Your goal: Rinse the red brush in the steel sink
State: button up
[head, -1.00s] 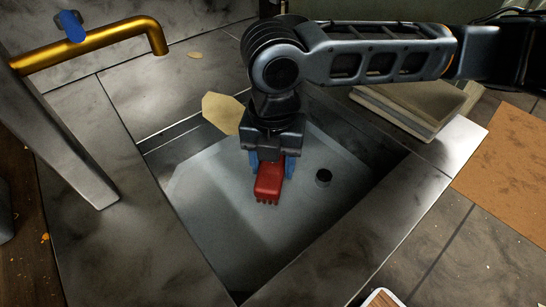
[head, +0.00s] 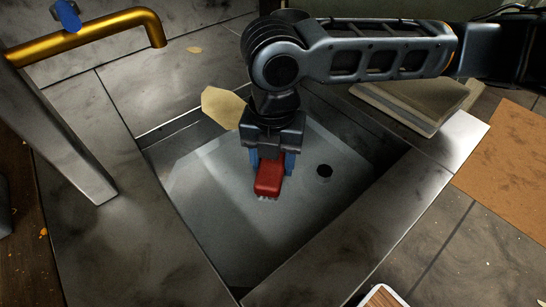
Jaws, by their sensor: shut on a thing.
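The red brush (head: 269,178) is in the middle of the steel sink (head: 205,225), with small pale bristle ends showing at its lower edge. My gripper (head: 271,164) reaches down into the sink from above, its blue fingers shut on either side of the brush. The picture does not show clearly whether the brush touches the basin floor. A dark round drain (head: 324,171) lies to the right of the brush. A gold tap (head: 95,38) with a blue handle (head: 66,15) stands at the upper left, its spout end left of and behind my gripper; no water shows from it.
A tan flat piece (head: 222,105) lies at the sink's back edge. A stack of pale slabs (head: 415,105) is on the counter behind right. A brown sheet (head: 508,155) lies at the far right. A grey metal upright (head: 65,140) stands left. The front of the basin is clear.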

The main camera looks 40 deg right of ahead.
jog(key=shift+r, duration=0.15)
notch_tip(320, 180, up, 13)
jog(key=p, duration=1.1)
dwell(0.4)
dwell(0.4)
jog(key=shift+r+p, duration=1.55)
jog(key=shift+r, duration=0.4)
